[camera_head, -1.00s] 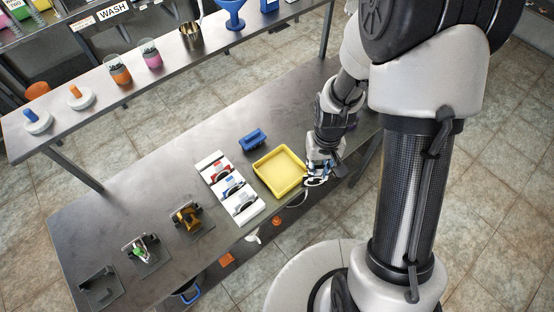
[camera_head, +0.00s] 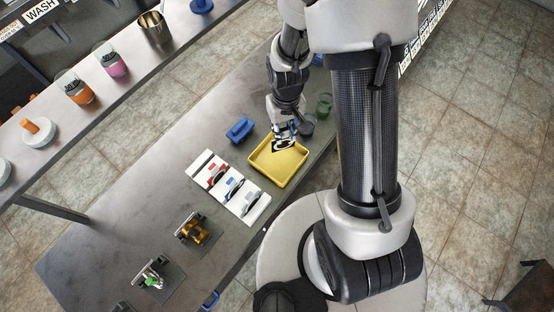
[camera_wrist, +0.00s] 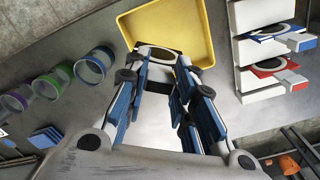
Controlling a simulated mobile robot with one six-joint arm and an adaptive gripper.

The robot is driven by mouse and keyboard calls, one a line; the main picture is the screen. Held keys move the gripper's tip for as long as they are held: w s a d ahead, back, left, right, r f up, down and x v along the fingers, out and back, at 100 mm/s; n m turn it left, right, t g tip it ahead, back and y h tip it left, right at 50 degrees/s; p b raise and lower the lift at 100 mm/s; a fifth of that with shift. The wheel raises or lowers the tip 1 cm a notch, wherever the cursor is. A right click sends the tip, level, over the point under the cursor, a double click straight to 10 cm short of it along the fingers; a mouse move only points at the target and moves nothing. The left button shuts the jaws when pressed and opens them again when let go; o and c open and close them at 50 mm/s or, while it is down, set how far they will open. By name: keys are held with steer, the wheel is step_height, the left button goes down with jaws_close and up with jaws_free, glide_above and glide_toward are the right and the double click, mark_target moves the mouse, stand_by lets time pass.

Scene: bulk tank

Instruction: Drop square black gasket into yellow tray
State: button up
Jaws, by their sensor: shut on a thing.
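The yellow tray (camera_head: 263,168) lies on the dark metal table; it also shows at the top of the wrist view (camera_wrist: 197,25). My gripper (camera_head: 283,138) is over the tray's back part. It is shut on a flat square black gasket (camera_head: 277,148) with a pale round centre, held out from the fingertips. In the wrist view, the gasket (camera_wrist: 174,66) sits between the blue-padded fingers (camera_wrist: 158,78), overlapping the tray's near edge. I cannot tell how high it is above the tray floor.
A white rack (camera_head: 250,211) with red, blue and black-ringed pieces stands beside the tray. A blue block-like object (camera_head: 240,129) lies behind it. Several cups, one green (camera_head: 324,104), stand to the right. Clamp-like fixtures (camera_head: 193,231) sit toward the front left.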

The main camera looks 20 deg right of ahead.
steer(key=shift+f+b, duration=0.6)
steer(key=shift+f, duration=0.65)
steer(key=o, duration=1)
steer(key=shift+r, duration=0.1)
step_height(320, 180, up, 11)
steer(key=shift+r, duration=0.5)
